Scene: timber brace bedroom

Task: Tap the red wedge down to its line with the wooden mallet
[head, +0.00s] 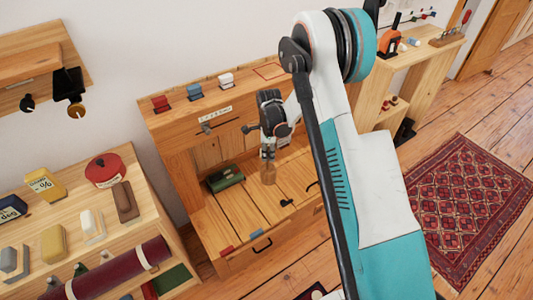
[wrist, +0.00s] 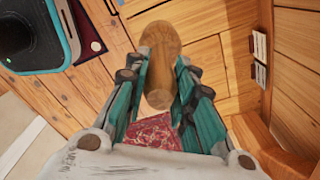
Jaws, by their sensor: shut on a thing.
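My gripper (head: 267,152) is shut on a wooden mallet (head: 268,173) and holds it over the bench's plank surface. In the wrist view the mallet's rounded wooden body (wrist: 160,45) shows between and beyond the teal fingers (wrist: 159,95). A red block (head: 160,103) stands on the bench's upper ledge at left, apart from the mallet. A smaller red piece (head: 227,251) lies at the bench's lower front edge, beside a blue one. I cannot tell which is the red wedge. No line is clear on either.
Blue (head: 194,91) and white (head: 226,79) blocks share the ledge with a red outlined square (head: 268,71). A green object (head: 225,178) lies on the bench left of the mallet. A crowded shelf (head: 145,190) stands at left. A patterned rug (head: 452,205) covers floor at right.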

